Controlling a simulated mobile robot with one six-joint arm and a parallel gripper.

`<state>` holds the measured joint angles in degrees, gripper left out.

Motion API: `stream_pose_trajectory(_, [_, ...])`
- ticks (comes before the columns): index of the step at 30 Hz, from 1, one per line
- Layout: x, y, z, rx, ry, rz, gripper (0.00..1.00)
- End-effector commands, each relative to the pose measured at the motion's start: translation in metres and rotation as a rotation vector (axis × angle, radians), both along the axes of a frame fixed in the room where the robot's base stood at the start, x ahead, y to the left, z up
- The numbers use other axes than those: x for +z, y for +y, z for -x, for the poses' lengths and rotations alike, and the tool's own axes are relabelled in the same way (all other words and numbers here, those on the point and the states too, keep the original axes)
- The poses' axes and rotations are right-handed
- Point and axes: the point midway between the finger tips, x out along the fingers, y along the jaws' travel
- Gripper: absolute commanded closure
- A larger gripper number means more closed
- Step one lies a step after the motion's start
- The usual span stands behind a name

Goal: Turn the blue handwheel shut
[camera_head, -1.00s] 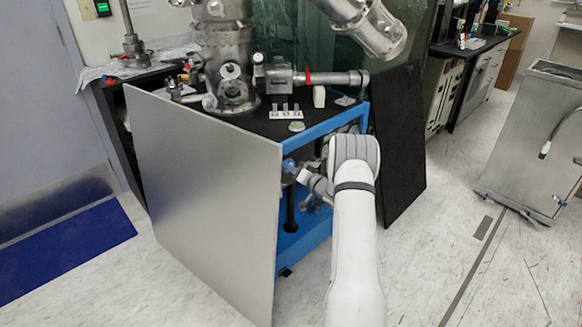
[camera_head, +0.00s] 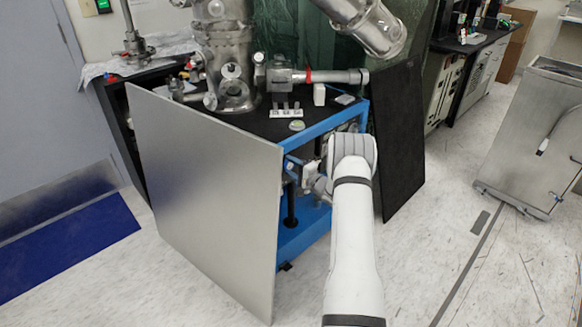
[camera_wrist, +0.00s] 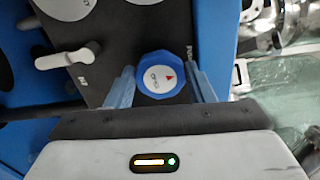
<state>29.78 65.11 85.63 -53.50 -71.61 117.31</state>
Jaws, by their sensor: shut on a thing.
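The blue handwheel (camera_wrist: 171,92) shows in the wrist view, with a white face bearing a red arrow mark and small dark lettering. It sits on a dark panel. My gripper (camera_wrist: 162,84) has one blue finger on each side of the wheel and is shut on it. In the head view my gripper (camera_head: 305,174) reaches into the open side of the blue-framed cart (camera_head: 322,127). The wheel cannot be made out clearly there.
A white lever handle (camera_wrist: 68,56) is left of the wheel on the same panel. A large grey panel (camera_head: 205,190) leans at the cart's left front, and a black panel (camera_head: 398,140) stands to its right. Steel vacuum parts (camera_head: 230,90) stand on top. Floor is open to the right.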

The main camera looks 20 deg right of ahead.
Motion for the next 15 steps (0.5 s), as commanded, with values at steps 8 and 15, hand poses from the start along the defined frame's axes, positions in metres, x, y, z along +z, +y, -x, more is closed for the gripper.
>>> stream_pose_trajectory(8, [-0.0054,0.0037,0.0021,0.007,0.039,-0.079,0.74])
stream_pose_trajectory(15, [-0.0056,0.0037,0.0021,0.008,0.044,-0.095,0.74])
